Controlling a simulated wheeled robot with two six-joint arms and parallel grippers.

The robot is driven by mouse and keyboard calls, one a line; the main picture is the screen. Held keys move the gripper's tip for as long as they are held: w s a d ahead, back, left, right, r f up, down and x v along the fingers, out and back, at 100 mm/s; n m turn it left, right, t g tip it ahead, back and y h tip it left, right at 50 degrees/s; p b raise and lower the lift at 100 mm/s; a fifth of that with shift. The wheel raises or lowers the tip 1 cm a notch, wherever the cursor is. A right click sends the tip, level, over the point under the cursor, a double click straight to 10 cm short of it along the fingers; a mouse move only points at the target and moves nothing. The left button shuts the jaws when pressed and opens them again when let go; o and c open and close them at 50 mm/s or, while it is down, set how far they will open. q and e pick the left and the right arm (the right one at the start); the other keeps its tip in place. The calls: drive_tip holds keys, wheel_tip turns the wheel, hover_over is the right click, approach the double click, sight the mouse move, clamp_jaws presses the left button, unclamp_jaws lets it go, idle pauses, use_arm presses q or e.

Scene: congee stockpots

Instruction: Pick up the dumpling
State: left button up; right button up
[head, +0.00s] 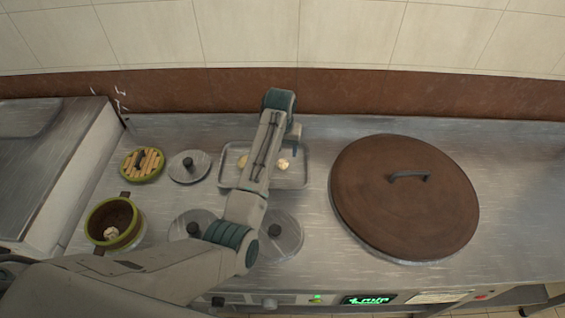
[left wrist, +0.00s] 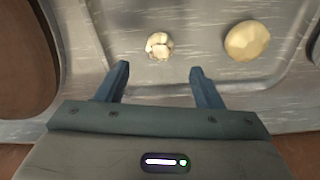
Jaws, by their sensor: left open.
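A small pleated, whitish dumpling (left wrist: 159,46) lies on a grey metal tray (left wrist: 200,12), just beyond and between my left fingertips in the left wrist view. It also shows in the head view (head: 284,163), right of my left forearm. My left gripper (left wrist: 158,76) is open and empty, its fingers pointing at the dumpling without visible contact. In the head view my left arm reaches over the tray (head: 290,184) and its fingers are hidden. My right gripper is not in view.
A smooth round bun (left wrist: 247,41) lies beside the dumpling. A large brown lid (head: 400,215) sits right of the tray.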

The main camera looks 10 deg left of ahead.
sight(282, 161)
use_arm(q)
drive_tip(key=shift+f+p, duration=0.75)
drive_tip(key=shift+f, duration=2.3)
drive_tip(key=c, duration=1.1)
drive_tip(key=shift+o, duration=0.2)
drive_tip(key=shift+r, duration=0.1)
